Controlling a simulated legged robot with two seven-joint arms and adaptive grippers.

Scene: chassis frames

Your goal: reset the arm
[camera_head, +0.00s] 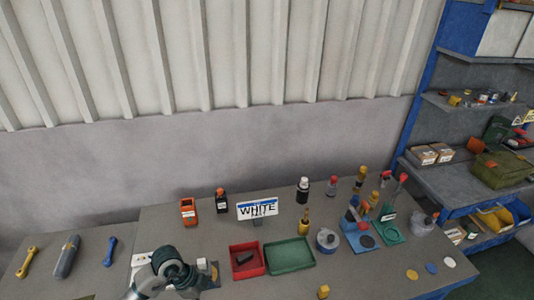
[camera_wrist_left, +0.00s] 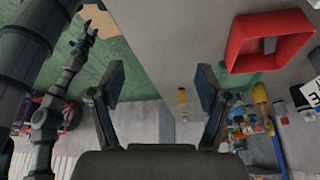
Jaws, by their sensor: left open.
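My left arm (camera_head: 165,273) comes in at the bottom left of the head view, over the front of the table. Its fingertips are hard to make out there. In the left wrist view my left gripper (camera_wrist_left: 160,85) has its two dark fingers spread wide, with nothing between them. Dark arm links of mine run down the left side of that view. A small claw-like end (camera_wrist_left: 87,35) shows there, perhaps my right gripper, too small to read.
The table holds a red tray (camera_head: 246,272), a green tray (camera_head: 290,266), a WHITE sign (camera_head: 258,208), and several bottles and tools. A yellow wrench (camera_head: 27,262) lies at the left. Blue-framed shelving (camera_head: 425,100) stands right.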

